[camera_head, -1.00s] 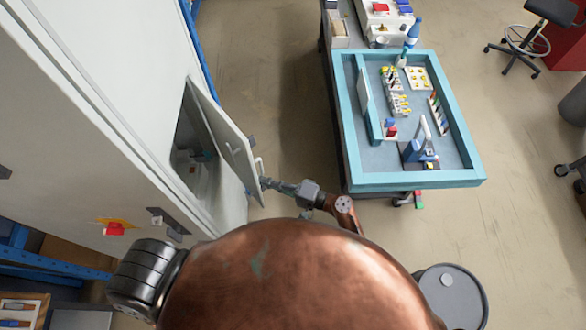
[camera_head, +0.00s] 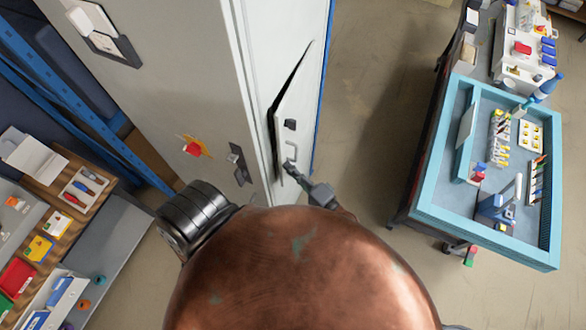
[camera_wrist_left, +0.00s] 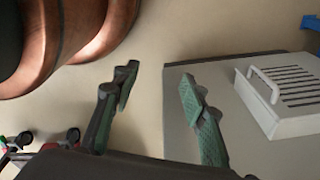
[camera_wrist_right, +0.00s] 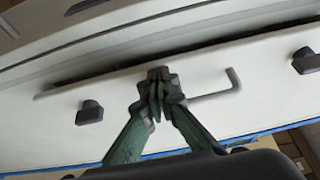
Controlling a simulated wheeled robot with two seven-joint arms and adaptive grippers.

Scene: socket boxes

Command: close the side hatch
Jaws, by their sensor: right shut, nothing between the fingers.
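The side hatch (camera_head: 298,108) is a pale panel on the side of the tall cabinet. It stands slightly ajar, with a narrow dark gap along its edge. It carries a bent handle (camera_head: 292,155) and a dark knob (camera_head: 290,124). My right gripper (camera_head: 289,168) is shut and empty at the hatch's outer face, beside the handle. The right wrist view shows the shut fingertips (camera_wrist_right: 158,88) against or very near the hatch (camera_wrist_right: 195,70); contact is unclear. My left gripper (camera_wrist_left: 156,88) is open and empty, seen only in the left wrist view.
The cabinet front (camera_head: 170,75) has a red knob (camera_head: 193,149) on a yellow plate. A blue-rimmed workbench (camera_head: 485,245) stands to the right, with bare floor (camera_head: 365,110) between. A bench with trays lies at lower left. A grey vented box (camera_wrist_left: 280,95) is near my left gripper.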

